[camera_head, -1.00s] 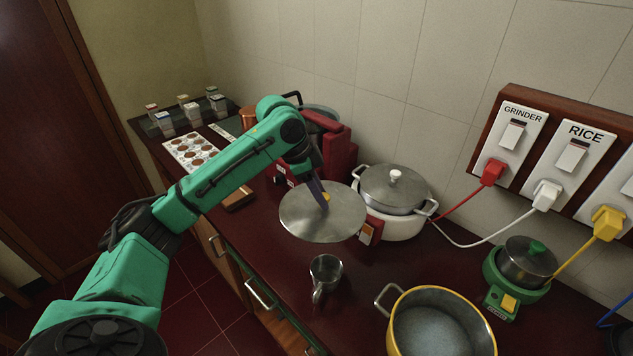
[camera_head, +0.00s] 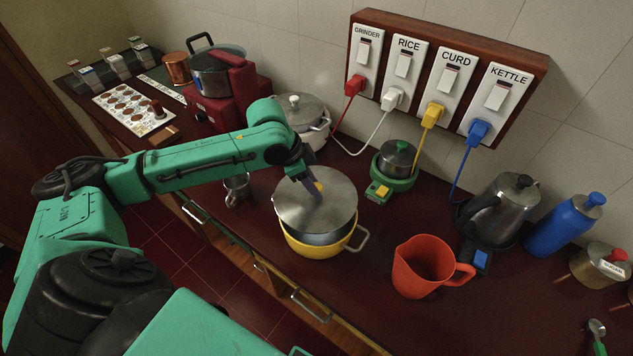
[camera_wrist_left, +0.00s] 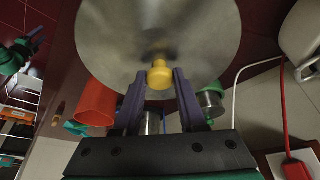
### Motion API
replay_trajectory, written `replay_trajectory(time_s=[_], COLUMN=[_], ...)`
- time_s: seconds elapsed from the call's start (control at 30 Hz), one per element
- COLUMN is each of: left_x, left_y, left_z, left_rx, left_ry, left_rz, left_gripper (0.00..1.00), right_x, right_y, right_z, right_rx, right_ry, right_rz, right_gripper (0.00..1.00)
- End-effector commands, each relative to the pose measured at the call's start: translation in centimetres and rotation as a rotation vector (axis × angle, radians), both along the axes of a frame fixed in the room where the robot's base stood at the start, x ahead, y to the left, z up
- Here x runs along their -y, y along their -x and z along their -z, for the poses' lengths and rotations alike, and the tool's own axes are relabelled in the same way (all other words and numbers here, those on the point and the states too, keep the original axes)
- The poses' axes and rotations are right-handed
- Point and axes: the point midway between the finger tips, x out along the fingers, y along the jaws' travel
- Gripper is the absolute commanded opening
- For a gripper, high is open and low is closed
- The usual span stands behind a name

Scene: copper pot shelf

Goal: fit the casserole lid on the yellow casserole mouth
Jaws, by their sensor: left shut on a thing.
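The casserole lid (camera_head: 305,203) is a flat grey metal disc with a yellow knob. My left gripper (camera_head: 316,188) is shut on the knob, and the wrist view shows the yellow knob (camera_wrist_left: 159,74) between the fingertips. The lid is over the yellow casserole (camera_head: 310,250), hiding the back of its mouth. A strip of the pot's grey inner wall shows below the lid's front edge, so the lid looks raised above the rim. One casserole handle (camera_head: 359,238) sticks out at the right. What seems to be my right gripper (camera_wrist_left: 36,40) shows small at the wrist view's left; its jaw state is unclear.
A red jug (camera_head: 425,268) stands right of the casserole. A steel cup (camera_head: 238,188) is to its left. The kettle (camera_head: 497,210) is farther right.

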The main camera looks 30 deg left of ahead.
Motion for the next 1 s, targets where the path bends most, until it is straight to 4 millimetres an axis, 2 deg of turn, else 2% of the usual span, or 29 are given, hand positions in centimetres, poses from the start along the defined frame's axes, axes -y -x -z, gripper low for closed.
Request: replay_trajectory(time_s=[0.2,0.3,0.53,1.0], left_x=[0.1,0.1,0.1,0.1], left_y=[0.0,0.0,0.0,0.0], left_z=[-0.5,1.2,3.7,4.1], left_rx=[-0.001,-0.003,-0.002,0.0], left_ry=[0.004,0.004,0.003,0.002], left_rz=[0.002,0.003,0.002,0.003], left_gripper=[0.0,0.0,0.0,0.0], right_x=[0.0,0.7,1.5,0.6], right_y=[-0.1,-0.1,0.0,0.2], right_z=[-1.5,-0.7,0.0,0.2], right_rx=[0.002,0.002,0.0,-0.002], right_ry=[0.0,0.01,0.021,0.008], right_rz=[-0.001,0.001,0.004,0.004], right_gripper=[0.51,0.51,0.51,0.51])
